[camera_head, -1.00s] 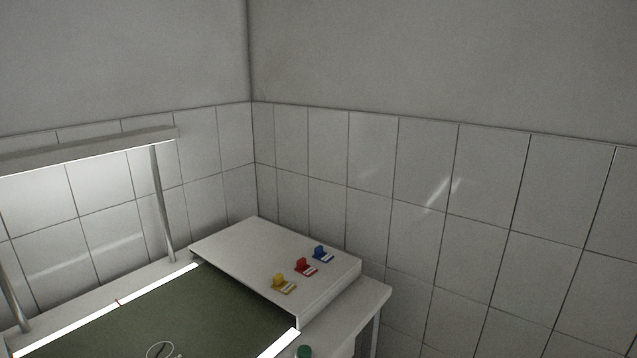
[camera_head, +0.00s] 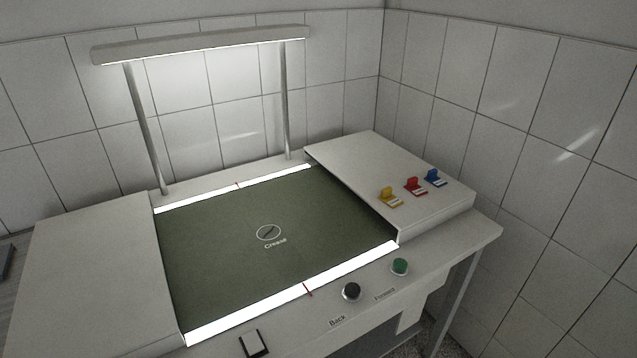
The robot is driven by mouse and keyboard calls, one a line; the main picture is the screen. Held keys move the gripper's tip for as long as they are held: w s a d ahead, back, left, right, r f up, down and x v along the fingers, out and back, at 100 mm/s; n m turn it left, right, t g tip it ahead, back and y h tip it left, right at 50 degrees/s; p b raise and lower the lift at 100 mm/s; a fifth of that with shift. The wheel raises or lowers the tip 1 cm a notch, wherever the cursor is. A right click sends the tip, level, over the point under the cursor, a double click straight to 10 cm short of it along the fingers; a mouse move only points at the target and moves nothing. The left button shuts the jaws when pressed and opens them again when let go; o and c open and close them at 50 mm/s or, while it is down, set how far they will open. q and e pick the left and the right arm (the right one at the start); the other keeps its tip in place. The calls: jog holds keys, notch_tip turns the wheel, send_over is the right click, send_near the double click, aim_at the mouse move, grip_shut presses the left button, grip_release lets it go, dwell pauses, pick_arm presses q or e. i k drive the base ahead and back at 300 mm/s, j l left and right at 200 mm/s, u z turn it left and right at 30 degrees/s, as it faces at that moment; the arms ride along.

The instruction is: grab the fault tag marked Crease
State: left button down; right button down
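Three small fault tags stand in a row on the raised white shelf (camera_head: 350,160) at the right of the inspection table: a yellow tag (camera_head: 389,197), a red tag (camera_head: 415,186) and a blue tag (camera_head: 434,178). Neither of my grippers is in view.
A lamp bar (camera_head: 200,44) on two posts spans the back of the table. A black button (camera_head: 351,291) labelled Back, a green button (camera_head: 399,266) and a small switch (camera_head: 254,343) sit on the front edge. A white raised panel (camera_head: 90,270) is at left.

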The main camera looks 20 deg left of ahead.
aim_at(388, 196)
jog(key=i+l+u, duration=0.25)
jog(key=i+l, duration=0.15)
jog(key=i+l+u, duration=0.25)
jog(key=i+l, duration=0.25)
jog(key=i+l+u, duration=0.25)
jog(key=l, duration=0.3)
jog(key=i, duration=0.1)
